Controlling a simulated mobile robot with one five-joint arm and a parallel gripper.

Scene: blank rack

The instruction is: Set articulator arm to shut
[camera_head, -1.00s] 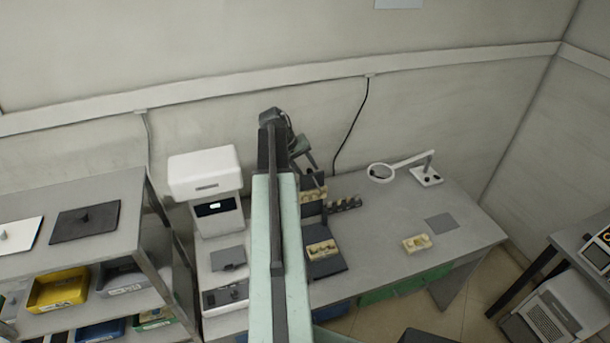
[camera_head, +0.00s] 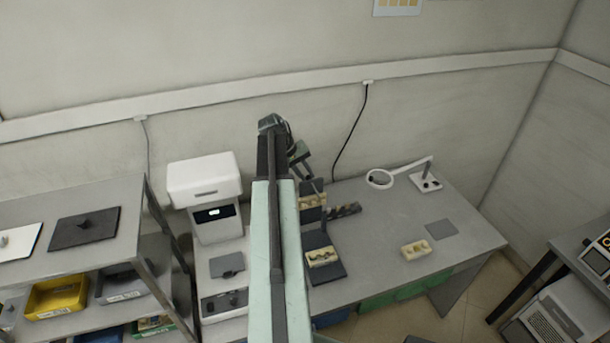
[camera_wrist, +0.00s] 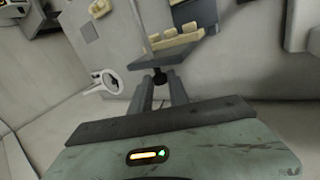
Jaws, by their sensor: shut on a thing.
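The articulator (camera_head: 331,273) stands on the bench, a dark hinged frame with a cream tooth cast (camera_head: 322,256) on its base. Its raised upper arm (camera_head: 312,186) carries a second cast (camera_head: 312,201). My gripper (camera_head: 302,158) is at the top of this arm, partly hidden by my own arm. In the wrist view my gripper (camera_wrist: 160,91) is shut on a small dark knob (camera_wrist: 160,77) at the edge of the arm's dark plate (camera_wrist: 170,62). A cream cast (camera_wrist: 178,43) shows beyond that plate. The hinge is not clearly visible.
A white device (camera_head: 205,180) stands left of the articulator. A loose cast (camera_head: 416,249), grey pad (camera_head: 441,229) and magnifier lamp (camera_head: 428,181) are on the right. The bench (camera_head: 375,225) between is mostly clear.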

